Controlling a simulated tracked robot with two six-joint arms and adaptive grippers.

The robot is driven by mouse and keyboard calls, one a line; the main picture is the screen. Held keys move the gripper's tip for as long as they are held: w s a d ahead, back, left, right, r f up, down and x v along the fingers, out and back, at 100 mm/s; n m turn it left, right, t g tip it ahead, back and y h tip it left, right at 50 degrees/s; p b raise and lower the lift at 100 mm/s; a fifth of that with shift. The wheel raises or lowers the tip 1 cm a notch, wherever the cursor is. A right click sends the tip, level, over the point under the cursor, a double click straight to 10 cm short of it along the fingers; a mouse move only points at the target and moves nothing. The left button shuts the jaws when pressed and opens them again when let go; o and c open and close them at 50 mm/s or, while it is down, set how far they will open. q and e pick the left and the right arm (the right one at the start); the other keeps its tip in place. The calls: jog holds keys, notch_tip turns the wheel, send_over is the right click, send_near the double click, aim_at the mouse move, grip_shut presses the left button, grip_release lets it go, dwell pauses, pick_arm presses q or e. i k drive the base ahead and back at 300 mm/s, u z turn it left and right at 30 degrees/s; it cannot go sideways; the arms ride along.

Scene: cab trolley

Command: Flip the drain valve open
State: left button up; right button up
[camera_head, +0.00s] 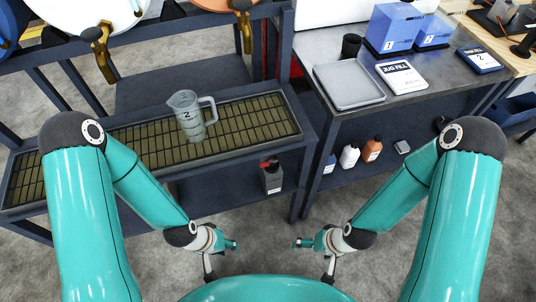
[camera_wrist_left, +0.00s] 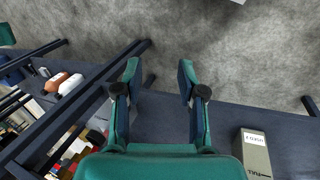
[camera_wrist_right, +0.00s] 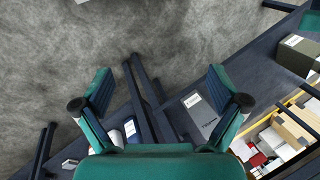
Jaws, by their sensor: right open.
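A small red piece with dark parts (camera_head: 268,163) sits at the right front of the grated trough, above a grey container (camera_head: 271,180). It may be the drain valve; its handle position is too small to tell. Brass taps hang from the drums at the top left (camera_head: 100,52) and top middle (camera_head: 243,14). My left gripper (camera_head: 235,244) is below the trough in the picture, apart from these things. Its fingers are apart and empty in the left wrist view (camera_wrist_left: 160,78). My right gripper (camera_head: 299,243) is open and empty, also in the right wrist view (camera_wrist_right: 158,88).
A clear jug marked 2 (camera_head: 186,116) stands on the grated trough (camera_head: 240,122). The metal bench at right holds a grey tray (camera_head: 347,83), a black cup (camera_head: 351,45) and blue boxes (camera_head: 393,27). Bottles (camera_head: 372,149) stand on its lower shelf. Floor around my grippers is clear.

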aim_at(263, 164)
jog(key=u, duration=0.9)
jog(key=k, duration=1.25)
jog(key=z, duration=0.9)
jog(key=i, duration=1)
jog(key=u, duration=0.05)
